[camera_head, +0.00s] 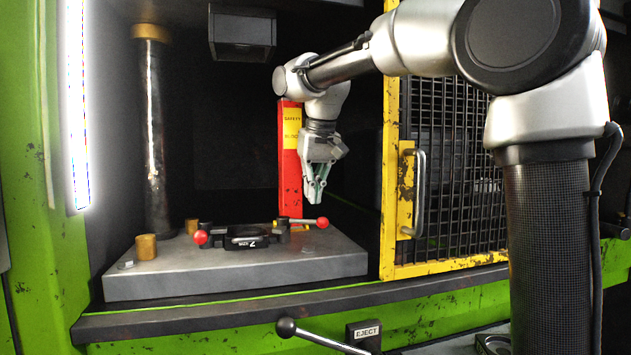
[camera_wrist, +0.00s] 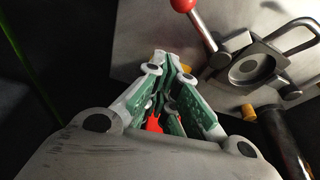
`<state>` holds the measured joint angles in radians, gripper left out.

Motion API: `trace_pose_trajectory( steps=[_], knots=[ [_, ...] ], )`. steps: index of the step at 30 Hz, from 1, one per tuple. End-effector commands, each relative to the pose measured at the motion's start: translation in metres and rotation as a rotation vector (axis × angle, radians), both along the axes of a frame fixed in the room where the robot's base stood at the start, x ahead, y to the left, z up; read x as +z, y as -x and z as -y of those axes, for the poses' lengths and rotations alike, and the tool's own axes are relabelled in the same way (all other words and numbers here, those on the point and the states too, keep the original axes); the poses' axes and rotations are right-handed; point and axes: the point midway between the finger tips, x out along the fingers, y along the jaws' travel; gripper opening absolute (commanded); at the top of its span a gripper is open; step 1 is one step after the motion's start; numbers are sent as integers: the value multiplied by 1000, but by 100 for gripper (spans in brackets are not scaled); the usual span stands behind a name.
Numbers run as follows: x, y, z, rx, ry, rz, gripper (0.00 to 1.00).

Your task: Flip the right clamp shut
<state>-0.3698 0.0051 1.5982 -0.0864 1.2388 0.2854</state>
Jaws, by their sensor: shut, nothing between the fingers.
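The right clamp (camera_head: 303,222) has a silver lever with a red ball knob, pointing outward to the right, away from the die (camera_head: 245,240). In the wrist view a lever with a red knob (camera_wrist: 183,5), seemingly the same clamp, slants beside the round-recessed die (camera_wrist: 262,66). The left clamp shows its red knob (camera_head: 200,237) at the die's left side. My gripper (camera_head: 314,199) points down above the right clamp's knob, with a gap between them. In the wrist view my gripper (camera_wrist: 165,62) is shut and empty, apart from the lever.
A red safety block (camera_head: 290,170) stands behind my gripper. A yellow mesh guard (camera_head: 392,180) with a handle is to the right. Brass posts (camera_head: 146,247) and a dark column (camera_head: 155,140) are at left. The press head (camera_head: 242,32) hangs above. The grey plate's (camera_head: 240,280) front is clear.

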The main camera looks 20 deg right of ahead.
Motion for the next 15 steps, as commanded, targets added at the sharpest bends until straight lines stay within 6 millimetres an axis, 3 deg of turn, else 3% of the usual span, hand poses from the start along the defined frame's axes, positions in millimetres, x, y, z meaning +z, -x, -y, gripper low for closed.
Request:
trace_pose_trajectory(
  steps=[7, 15],
  knots=[
    [-52, -15, -1, 0, 1, -4, 0],
    [-42, 18, 2, 1, 0, 1, 0]
  ],
)
